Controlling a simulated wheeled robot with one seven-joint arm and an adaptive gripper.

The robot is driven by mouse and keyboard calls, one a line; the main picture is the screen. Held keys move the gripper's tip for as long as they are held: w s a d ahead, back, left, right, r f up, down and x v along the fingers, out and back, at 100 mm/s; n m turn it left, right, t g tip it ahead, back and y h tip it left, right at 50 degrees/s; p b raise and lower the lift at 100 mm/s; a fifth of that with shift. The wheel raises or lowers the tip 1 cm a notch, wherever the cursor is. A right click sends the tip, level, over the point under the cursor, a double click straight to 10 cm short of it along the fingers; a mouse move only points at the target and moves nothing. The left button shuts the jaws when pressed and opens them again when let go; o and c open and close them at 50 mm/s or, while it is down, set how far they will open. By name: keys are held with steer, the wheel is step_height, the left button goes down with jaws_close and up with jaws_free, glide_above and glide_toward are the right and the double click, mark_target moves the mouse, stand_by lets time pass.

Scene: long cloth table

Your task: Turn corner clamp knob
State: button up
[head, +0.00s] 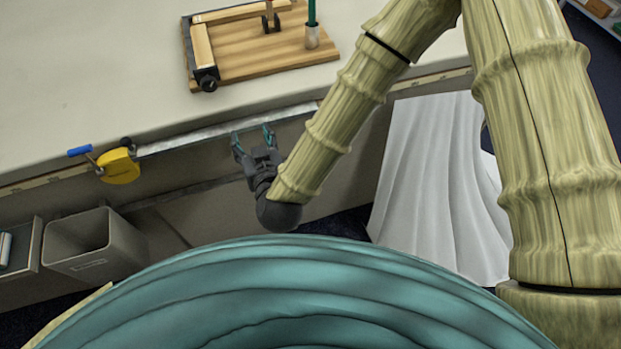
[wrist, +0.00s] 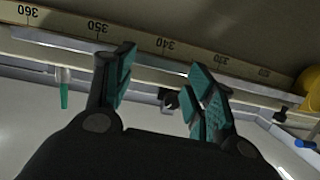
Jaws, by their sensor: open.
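The corner clamp (head: 188,40) is a black piece at the left end of light wooden strips on a wooden board (head: 260,62). Its dark round knob (head: 208,82) faces the table's front edge. My gripper (head: 253,136) is open and empty, at the table's front edge, below and right of the knob and apart from it. In the wrist view, my gripper's teal-padded fingers (wrist: 160,85) are spread. A small dark knob (wrist: 169,101) shows beyond the gap between them, apart from both.
A yellow clamp-like tool (head: 119,167) with a blue handle hangs at the table's front edge, left of my gripper. A green-handled tool (head: 311,14) stands on the board. A grey bin (head: 80,245) is lower left. The tabletop (head: 90,80) left of the board is clear.

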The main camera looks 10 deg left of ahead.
steer(key=s+d+f+m+g+h+p, duration=0.1)
steer(key=s+d+f+g+h+p, duration=0.1)
steer(key=d+f, duration=0.8)
steer(key=shift+d+f+g+h+p, duration=0.35)
steer(key=shift+d+g+p, duration=0.65)
steer(key=shift+d, duration=1.15)
